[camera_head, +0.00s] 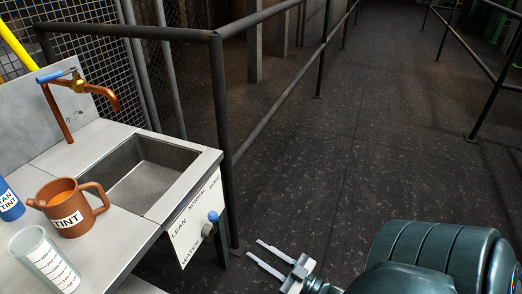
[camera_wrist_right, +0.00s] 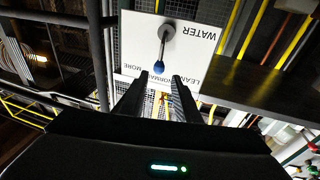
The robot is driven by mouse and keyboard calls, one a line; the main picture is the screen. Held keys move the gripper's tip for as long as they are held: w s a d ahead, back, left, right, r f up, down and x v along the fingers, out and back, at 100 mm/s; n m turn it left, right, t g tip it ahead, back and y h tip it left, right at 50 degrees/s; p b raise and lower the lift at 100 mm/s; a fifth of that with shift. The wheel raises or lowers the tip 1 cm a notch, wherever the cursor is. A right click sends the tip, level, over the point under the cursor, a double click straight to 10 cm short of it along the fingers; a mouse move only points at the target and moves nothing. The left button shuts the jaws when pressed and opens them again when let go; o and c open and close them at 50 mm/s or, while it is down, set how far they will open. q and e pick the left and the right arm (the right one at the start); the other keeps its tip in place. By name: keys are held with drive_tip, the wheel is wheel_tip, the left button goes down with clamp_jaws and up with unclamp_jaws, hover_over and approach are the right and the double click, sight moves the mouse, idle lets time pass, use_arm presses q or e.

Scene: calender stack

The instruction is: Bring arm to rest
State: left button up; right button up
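My right gripper (camera_head: 253,248) is at the lower middle of the head view, its two light fingers apart and nothing between them. It hangs over open floor, to the right of and apart from the white sign plate (camera_head: 190,238) on the sink counter's front. In the right wrist view my right gripper (camera_wrist_right: 159,82) shows two dark, spread fingers. Beyond them is the plate (camera_wrist_right: 200,57), marked WATER, LEAN, NORMAL and MORE, with a grey lever (camera_wrist_right: 163,48) with a blue knob. The lever's blue knob (camera_head: 213,216) also shows in the head view. My left gripper is out of view.
The counter (camera_head: 106,138) holds a sink (camera_head: 145,178), an orange-brown TINT jug (camera_head: 68,208), a clear measuring cup (camera_head: 44,262) and a blue tin (camera_head: 9,202). A copper tap (camera_head: 80,88) stands behind. A dark railing post (camera_head: 221,110) rises beside the sink. The floor (camera_head: 340,160) is clear.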

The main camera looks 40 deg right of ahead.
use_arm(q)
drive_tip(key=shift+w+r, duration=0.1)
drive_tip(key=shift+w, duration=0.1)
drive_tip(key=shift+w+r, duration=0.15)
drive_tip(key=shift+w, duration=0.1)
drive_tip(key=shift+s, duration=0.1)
